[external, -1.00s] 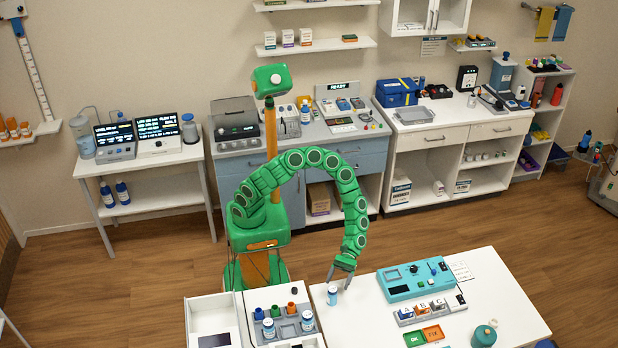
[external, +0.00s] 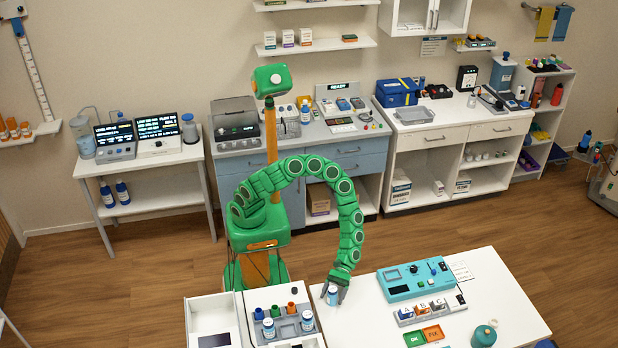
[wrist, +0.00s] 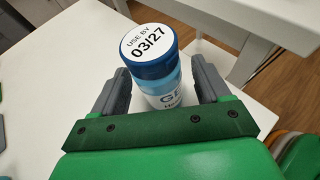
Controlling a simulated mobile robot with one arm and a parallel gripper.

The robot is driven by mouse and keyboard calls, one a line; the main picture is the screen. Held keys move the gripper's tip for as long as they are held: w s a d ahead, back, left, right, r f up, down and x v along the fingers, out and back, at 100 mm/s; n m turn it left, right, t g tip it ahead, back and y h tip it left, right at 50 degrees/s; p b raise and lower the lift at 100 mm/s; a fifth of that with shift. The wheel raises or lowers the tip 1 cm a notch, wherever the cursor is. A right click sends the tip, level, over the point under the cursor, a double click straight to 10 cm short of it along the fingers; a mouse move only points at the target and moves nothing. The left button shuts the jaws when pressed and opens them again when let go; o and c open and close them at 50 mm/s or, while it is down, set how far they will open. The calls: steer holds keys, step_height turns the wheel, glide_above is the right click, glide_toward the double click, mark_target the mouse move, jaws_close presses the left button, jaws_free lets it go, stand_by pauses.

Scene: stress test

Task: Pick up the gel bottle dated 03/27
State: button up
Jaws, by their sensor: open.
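The gel bottle (wrist: 152,67) in the wrist view has a blue cap with a white label reading "USE BY 03/27". Its clear blue body carries a partly hidden label starting "GE". The bottle stands upright on the white table (external: 370,318), where it also shows in the external view (external: 332,298). My gripper (wrist: 161,82) is open, with one grey finger on each side of the bottle. In the external view my gripper (external: 336,290) is low over the table at the bottle. Whether the fingers touch the bottle I cannot tell.
A tray (external: 290,326) with two more blue-capped bottles (external: 269,328) and (external: 307,320) and coloured cups stands left of the gripper. A teal device (external: 412,280), a lettered A-B-C rack (external: 430,310) and green and orange OK/FIX pads (external: 424,335) lie to the right.

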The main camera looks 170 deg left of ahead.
steer(key=shift+w+d+f, duration=0.1)
steer(key=shift+w+d, duration=0.05)
steer(key=shift+w, duration=0.1)
steer(key=c, duration=1.1)
